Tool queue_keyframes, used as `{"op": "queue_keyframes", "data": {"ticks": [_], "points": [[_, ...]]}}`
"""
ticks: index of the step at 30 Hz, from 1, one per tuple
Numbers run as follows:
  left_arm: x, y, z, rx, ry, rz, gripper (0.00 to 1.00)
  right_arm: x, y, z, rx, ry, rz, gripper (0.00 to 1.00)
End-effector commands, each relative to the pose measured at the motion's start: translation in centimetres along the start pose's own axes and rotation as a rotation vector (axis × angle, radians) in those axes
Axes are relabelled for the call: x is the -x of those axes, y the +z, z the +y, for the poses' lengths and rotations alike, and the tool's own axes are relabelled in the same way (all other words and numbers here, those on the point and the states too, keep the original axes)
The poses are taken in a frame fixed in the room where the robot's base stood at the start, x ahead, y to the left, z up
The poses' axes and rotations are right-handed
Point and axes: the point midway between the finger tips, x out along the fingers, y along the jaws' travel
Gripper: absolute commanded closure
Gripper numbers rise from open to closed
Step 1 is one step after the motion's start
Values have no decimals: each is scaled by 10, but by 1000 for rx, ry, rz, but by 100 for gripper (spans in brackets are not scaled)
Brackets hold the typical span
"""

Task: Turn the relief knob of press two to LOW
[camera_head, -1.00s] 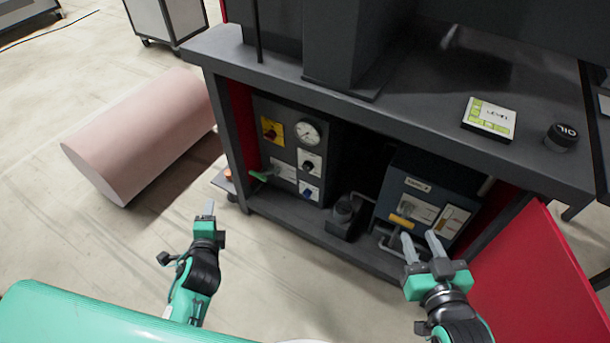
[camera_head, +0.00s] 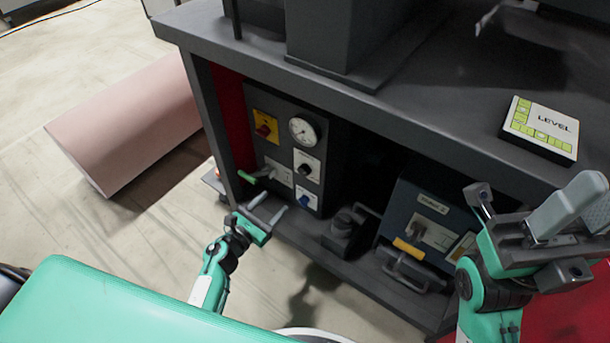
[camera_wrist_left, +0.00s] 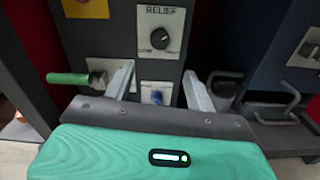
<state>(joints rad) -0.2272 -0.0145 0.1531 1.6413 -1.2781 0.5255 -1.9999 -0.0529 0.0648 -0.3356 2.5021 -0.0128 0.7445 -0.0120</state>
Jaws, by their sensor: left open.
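The relief knob (camera_head: 305,170) is a small black knob on a white plate, on the dark control panel (camera_head: 279,110) under the bench. In the left wrist view the knob (camera_wrist_left: 160,39) sits below the word RELIEF; a pale mark shows toward its upper right, but the scale is too small to read. My left gripper (camera_head: 268,208) is open and empty, below and in front of the knob. In the left wrist view its fingertips (camera_wrist_left: 159,74) are apart, pointing at the panel below the relief plate. My right gripper (camera_head: 583,208) appears open and empty, at the right near the bench edge.
Around the knob are a gauge (camera_head: 303,130), a red switch on yellow (camera_head: 264,127), a blue knob (camera_wrist_left: 157,97) below and a green lever (camera_wrist_left: 68,78) at left. A blue unit (camera_head: 420,225) stands right. The bench front (camera_head: 380,130) overhangs the panel.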

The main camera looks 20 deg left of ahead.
Motion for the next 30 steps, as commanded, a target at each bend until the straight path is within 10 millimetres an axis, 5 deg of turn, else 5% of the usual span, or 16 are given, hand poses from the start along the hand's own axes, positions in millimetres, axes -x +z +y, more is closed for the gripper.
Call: {"op": "queue_keyframes", "data": {"ticks": [21,30], "points": [[-116,1,0,2,0,-3,44,-4,3,-9,-29,-9,34,64],[-137,1,0,2,1,-2,44,-6,4,-11,-36,-11,42,64]]}}
